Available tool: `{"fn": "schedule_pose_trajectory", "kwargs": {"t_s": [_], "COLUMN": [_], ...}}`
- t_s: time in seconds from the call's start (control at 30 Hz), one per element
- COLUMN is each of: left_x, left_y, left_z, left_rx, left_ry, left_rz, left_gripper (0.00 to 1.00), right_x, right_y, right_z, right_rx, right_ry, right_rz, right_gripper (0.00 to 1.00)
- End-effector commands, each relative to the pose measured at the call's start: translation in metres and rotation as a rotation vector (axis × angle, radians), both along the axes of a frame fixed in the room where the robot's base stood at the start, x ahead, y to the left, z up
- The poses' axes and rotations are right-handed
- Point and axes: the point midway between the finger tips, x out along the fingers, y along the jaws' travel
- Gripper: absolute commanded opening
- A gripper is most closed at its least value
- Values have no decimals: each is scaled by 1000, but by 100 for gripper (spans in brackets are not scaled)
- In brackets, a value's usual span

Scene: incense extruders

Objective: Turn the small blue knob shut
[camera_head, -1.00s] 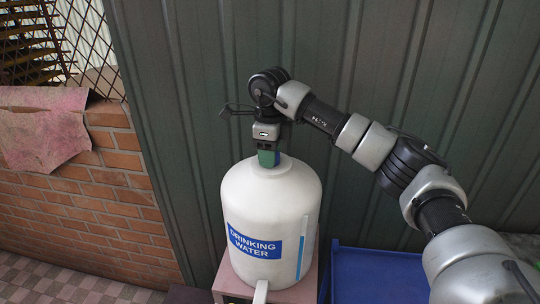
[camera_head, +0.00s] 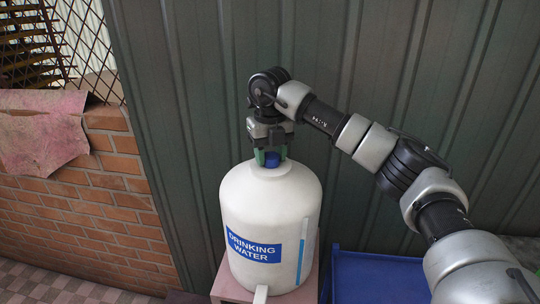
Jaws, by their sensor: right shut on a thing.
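The small blue knob (camera_head: 272,160) sits on top of a white water container (camera_head: 271,205) with a blue "DRINKING WATER" label. My right gripper (camera_head: 270,158) points straight down from above the container. Its green-tipped fingers are on either side of the knob and shut on it, with the knob's front showing between them. My left gripper is not in view.
The container stands on a pinkish stand (camera_head: 221,285). A blue tray (camera_head: 378,276) is to its right. A dark green corrugated wall (camera_head: 195,90) is close behind. A brick wall (camera_head: 100,220) with a pink cloth (camera_head: 40,135) is at the left.

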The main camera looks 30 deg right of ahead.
Motion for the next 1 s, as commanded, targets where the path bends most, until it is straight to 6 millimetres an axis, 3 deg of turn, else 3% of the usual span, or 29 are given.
{"fn": "schedule_pose_trajectory", "kwargs": {"t_s": [0.4,1.0], "left_x": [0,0], "left_y": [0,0], "left_z": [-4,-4], "left_rx": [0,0], "left_ry": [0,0], "left_rz": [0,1], "left_gripper": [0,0], "right_x": [0,0], "right_y": [-2,-2], "right_z": [2,3], "right_rx": [0,1], "right_ry": [-4,-5], "right_rz": [-262,-332], "right_gripper": [20,20]}}
